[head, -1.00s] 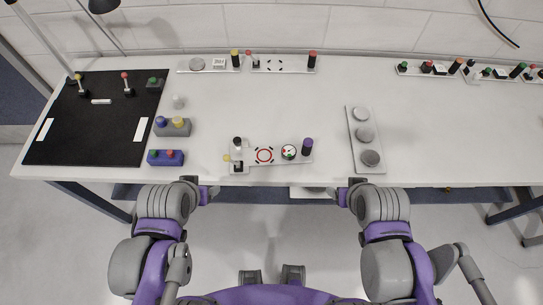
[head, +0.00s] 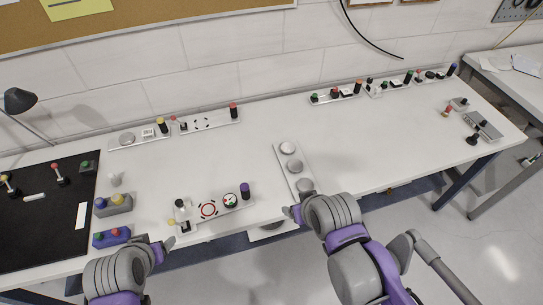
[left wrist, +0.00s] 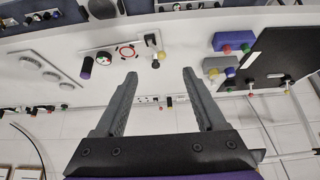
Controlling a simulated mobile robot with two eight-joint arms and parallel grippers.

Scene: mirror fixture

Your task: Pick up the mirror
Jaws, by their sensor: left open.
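I cannot make out a clear mirror in either view. My left gripper (head: 166,243) is at the table's front edge, near the blue button box, and its jaws are out of clear sight there. In the left wrist view the left gripper (left wrist: 159,76) is open, with nothing between its fingers. My right gripper (head: 290,213) is at the front edge beside the plate with grey discs (head: 282,163); its finger opening cannot be made out.
The white table (head: 360,140) has a wide clear area right of centre. A panel with a red ring (head: 208,209) lies near the front edge. A blue button box (head: 111,237) and a black mat (head: 45,235) are at left. Switch strips line the back.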

